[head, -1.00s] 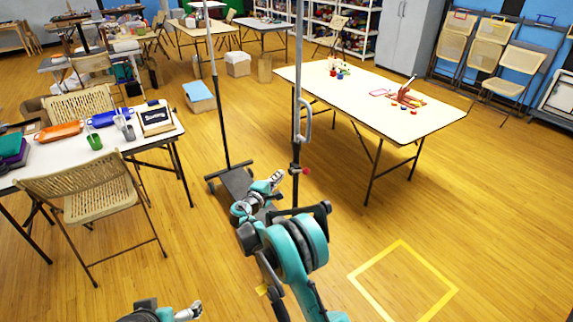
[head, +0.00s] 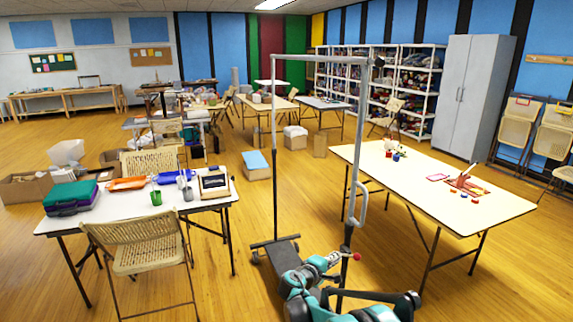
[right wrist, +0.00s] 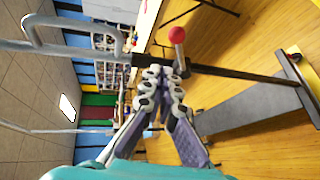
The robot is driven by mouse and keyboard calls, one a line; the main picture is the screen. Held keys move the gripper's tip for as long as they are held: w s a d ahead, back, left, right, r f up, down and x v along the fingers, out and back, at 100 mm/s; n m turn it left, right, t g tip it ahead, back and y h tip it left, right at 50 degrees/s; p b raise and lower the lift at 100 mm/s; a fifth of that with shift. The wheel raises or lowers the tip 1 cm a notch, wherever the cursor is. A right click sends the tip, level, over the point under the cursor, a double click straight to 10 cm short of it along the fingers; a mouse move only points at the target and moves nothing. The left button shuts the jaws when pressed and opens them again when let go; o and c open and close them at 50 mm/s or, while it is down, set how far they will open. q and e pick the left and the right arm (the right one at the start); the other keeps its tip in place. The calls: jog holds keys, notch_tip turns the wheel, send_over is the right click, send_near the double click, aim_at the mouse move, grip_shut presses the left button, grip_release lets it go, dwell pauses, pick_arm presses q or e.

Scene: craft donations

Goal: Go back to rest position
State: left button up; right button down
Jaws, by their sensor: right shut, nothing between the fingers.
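My right arm, teal and grey, comes in at the bottom centre of the head view. Its gripper (head: 333,259) is shut and empty, close to the lower part of the metal garment rack (head: 357,160). In the right wrist view the closed fingers (right wrist: 161,78) overlap the rack's dark post (right wrist: 235,75); I cannot tell whether they touch it. A red knob (right wrist: 177,34) on the rack is close beside the fingertips. My left gripper is not in view.
A white table (head: 420,185) with small craft items stands to the right. A table (head: 100,218) with a teal case and coloured trays stands left, with a folding chair (head: 145,245) before it. The rack's dark wheeled base (head: 275,247) is on the floor. Floor between the tables is partly open.

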jog(key=s+d+r+m+g+y, duration=0.2)
jog(key=s+r+m, duration=0.15)
jog(key=s, duration=0.65)
jog(key=s+d+r+m+g+y, duration=0.1)
jog(key=s+d+r+m+y, duration=0.2)
jog(key=s, duration=0.7)
jog(key=s+a+f+m+y, duration=0.1)
jog(key=s+a+m+y, duration=0.1)
jog(key=s, duration=0.9)
jog(key=s+a+f+m+g+y, duration=0.1)
jog(key=s+a+f+y, duration=0.1)
jog(key=s, duration=1)
jog(key=shift+a+f+m+y, duration=0.3)
jog(key=shift+a+m+y, duration=0.1)
jog(key=shift+a, duration=0.25)
jog(key=shift+s, duration=0.1)
